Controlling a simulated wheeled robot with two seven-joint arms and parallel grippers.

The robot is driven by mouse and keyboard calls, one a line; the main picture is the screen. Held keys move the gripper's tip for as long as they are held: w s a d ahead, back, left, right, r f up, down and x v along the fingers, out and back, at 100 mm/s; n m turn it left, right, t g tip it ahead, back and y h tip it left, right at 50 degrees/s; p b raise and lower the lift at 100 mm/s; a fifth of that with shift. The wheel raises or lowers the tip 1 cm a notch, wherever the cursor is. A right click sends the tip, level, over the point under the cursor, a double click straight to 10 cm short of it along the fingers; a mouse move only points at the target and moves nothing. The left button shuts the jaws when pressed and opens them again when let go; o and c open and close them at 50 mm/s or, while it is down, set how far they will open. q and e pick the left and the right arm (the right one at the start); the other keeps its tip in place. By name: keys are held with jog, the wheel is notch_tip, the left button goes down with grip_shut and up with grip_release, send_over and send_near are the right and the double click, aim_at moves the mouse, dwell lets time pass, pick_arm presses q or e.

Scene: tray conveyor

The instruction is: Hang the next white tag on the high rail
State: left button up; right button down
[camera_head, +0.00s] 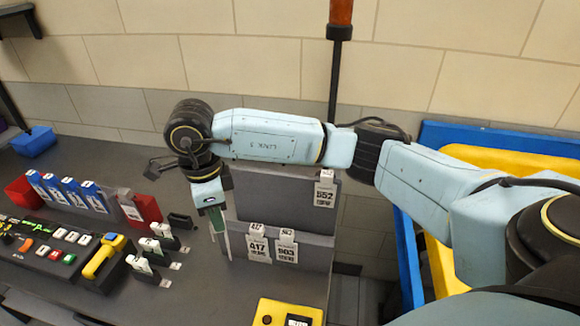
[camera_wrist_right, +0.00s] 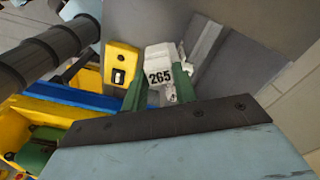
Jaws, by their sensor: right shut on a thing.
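My right gripper (camera_head: 221,238) points down just left of the grey stepped rack. In the right wrist view, its green fingers (camera_wrist_right: 158,88) are shut on a white tag (camera_wrist_right: 159,64) that reads 265. In the head view I cannot make out the tag's face. The high rail (camera_head: 265,195) is the rack's upper step, and one white tag (camera_head: 324,190) reading 552 hangs at its right end. The lower rail (camera_head: 312,246) carries two white tags, 417 (camera_head: 258,245) and 503 (camera_head: 286,248). Several white tags stand in black holders (camera_head: 152,246) left of the gripper. My left gripper is not in view.
A yellow box (camera_head: 270,312) stands in front of the rack. At the left are a button panel (camera_head: 55,245), a yellow handheld tool (camera_head: 102,257), blue tags (camera_head: 72,190) and red bins (camera_head: 148,207). Blue and yellow crates (camera_head: 432,250) stand right. A dark post (camera_head: 335,80) rises behind the rack.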

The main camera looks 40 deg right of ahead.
jog(key=s+d+r+m+y+p, duration=0.2)
jog(key=d+m+p, duration=0.5)
jog(key=d+m, duration=1.3)
jog(key=w+d+f+m+h+b, duration=0.1)
jog(key=w+d+f+m+b, duration=0.2)
jog(key=w+d+m+b, duration=0.1)
jog(key=shift+w+f+b, duration=0.4)
jog(key=shift+w+b, duration=0.4)
jog(key=shift+b, duration=0.45)
jog(key=c, duration=1)
grip_release()
